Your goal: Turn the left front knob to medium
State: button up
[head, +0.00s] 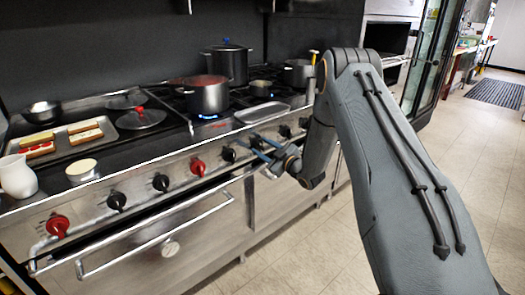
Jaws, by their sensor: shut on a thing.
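A row of black and red knobs runs along the steel front panel (88,212) of the range. My gripper (251,143), with blue fingers, reaches in from the right and is shut on a black knob (256,143) to the right of the middle of the panel. The fingers lie on either side of this knob and partly hide it. Another black knob (228,154) is just left of the fingers, and a red knob (197,167) is further left. The pointer mark on the gripped knob is too small to read.
A pot (207,97) stands over a lit blue flame, with a taller lidded pot (229,64) behind it. An oven handle (155,237) juts out below the knobs. Open floor lies right.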

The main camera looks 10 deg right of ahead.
jog(key=n+b, duration=0.1)
jog(key=n, duration=0.2)
jog(key=shift+n, duration=0.3)
jog(key=shift+n+b, duration=0.95)
jog(key=shift+n, duration=0.85)
jog(key=o, duration=1.1)
jog(key=shift+c, duration=0.2)
jog(key=shift+s+d, duration=0.1)
jog(key=v, duration=0.7)
jog(key=shift+s+b, duration=0.25)
jog(key=shift+b, duration=0.2)
jog(key=shift+d, duration=0.1)
